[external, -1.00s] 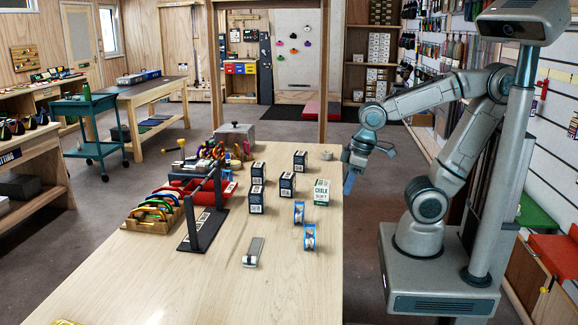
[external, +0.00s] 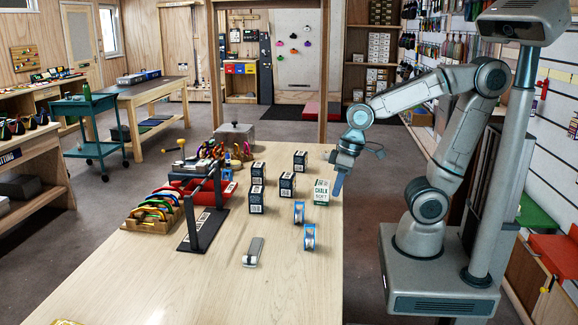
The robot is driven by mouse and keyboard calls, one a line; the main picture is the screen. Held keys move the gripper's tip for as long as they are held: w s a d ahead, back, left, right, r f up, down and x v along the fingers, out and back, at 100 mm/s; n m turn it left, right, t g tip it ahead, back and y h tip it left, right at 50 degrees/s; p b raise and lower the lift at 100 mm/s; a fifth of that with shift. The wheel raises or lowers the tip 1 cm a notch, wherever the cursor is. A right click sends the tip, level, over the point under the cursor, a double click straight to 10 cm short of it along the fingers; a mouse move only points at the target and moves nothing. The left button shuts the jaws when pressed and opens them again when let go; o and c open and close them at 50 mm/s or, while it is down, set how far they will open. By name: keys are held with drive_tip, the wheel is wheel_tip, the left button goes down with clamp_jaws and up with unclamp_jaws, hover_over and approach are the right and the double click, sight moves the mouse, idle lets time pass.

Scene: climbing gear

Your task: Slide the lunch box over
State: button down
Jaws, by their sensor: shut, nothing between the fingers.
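A grey lidded box with a dark knob (external: 236,133) stands at the far left end of the light wood table (external: 190,285). It is the only thing that looks like the lunch box, but I cannot be sure. My gripper (external: 338,186) points down at the table's right edge, just right of the white and green chalk box (external: 321,192). It is shut and empty. The grey box is well away from it, to the left and further back. I cannot tell whether the gripper touches the chalk box.
Several dark small boxes (external: 257,199) stand mid-table. Two blue rolls (external: 309,237) and a grey metal device (external: 253,252) are nearer the front. A black stand (external: 205,225), a rack of coloured carabiners (external: 152,213) and a red tray (external: 187,185) are at the left. The near table is mostly clear.

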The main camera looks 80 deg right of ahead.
drive_tip(key=w+a+f+m+g+y, duration=0.1)
drive_tip(key=w+a+m+y, duration=0.3)
drive_tip(key=a, duration=1)
drive_tip(key=w+a+f+m+y+b, duration=0.1)
drive_tip(key=w+a+m+y, duration=0.3)
drive_tip(key=a, duration=0.9)
drive_tip(key=w+a+f+m+g+y, duration=0.1)
drive_tip(key=w+a+m+y, duration=0.3)
drive_tip(key=w+a+m, duration=0.4)
drive_tip(key=shift+w+a+g+y+b, duration=0.15)
drive_tip(key=shift+w+a, duration=0.4)
drive_tip(key=shift+a, duration=0.55)
drive_tip(key=shift+w+a+g+y+b, duration=0.1)
drive_tip(key=shift+w+a, duration=0.5)
drive_tip(key=shift+a, duration=0.5)
drive_tip(key=shift+w+a+g+y+b, duration=0.15)
drive_tip(key=shift+w+a, duration=0.4)
drive_tip(key=shift+a, duration=0.55)
drive_tip(key=shift+a+m, duration=0.3)
drive_tip(key=shift+a, duration=0.35)
drive_tip(key=a+p, duration=0.3)
drive_tip(key=a, duration=0.8)
drive_tip(key=shift+a, duration=0.1)
drive_tip(key=shift+f, duration=0.65)
drive_tip(key=shift+d+f+b, duration=0.2)
drive_tip(key=shift+d+b, duration=0.1)
